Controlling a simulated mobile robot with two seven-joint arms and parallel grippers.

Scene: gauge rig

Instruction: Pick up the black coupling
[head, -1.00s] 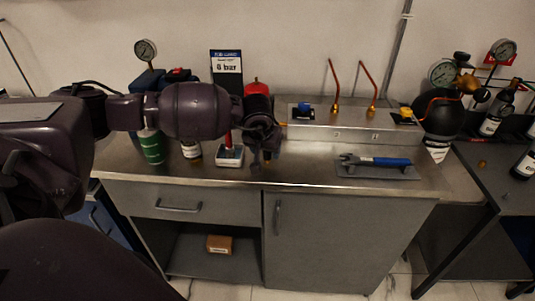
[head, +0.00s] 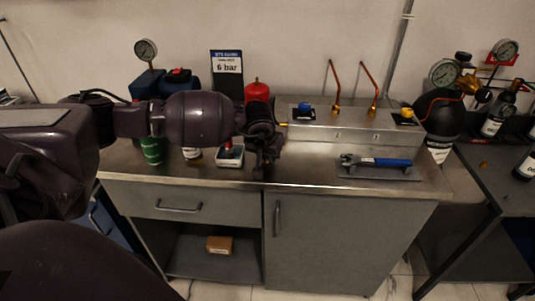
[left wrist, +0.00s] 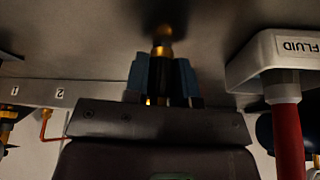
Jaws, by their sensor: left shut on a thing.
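The black coupling (left wrist: 160,76) shows in the left wrist view as a dark piece between the blue-grey fingers of my left gripper (left wrist: 164,78). The fingers are shut on it. A brass part (left wrist: 162,42) shows just beyond the fingertips; I cannot tell whether it belongs to the coupling. In the head view my left gripper (head: 265,167) is low over the front of the steel bench, right of the white tray. There the gripper hides the coupling. My right gripper is not in view.
The white tray (head: 229,155) marked FLUID, with a red piece in it, stands close beside the gripper. A green can (head: 153,150) is further left. A blue-handled wrench (head: 380,162) lies on a grey plate to the right. A raised metal box (head: 345,133) stands behind.

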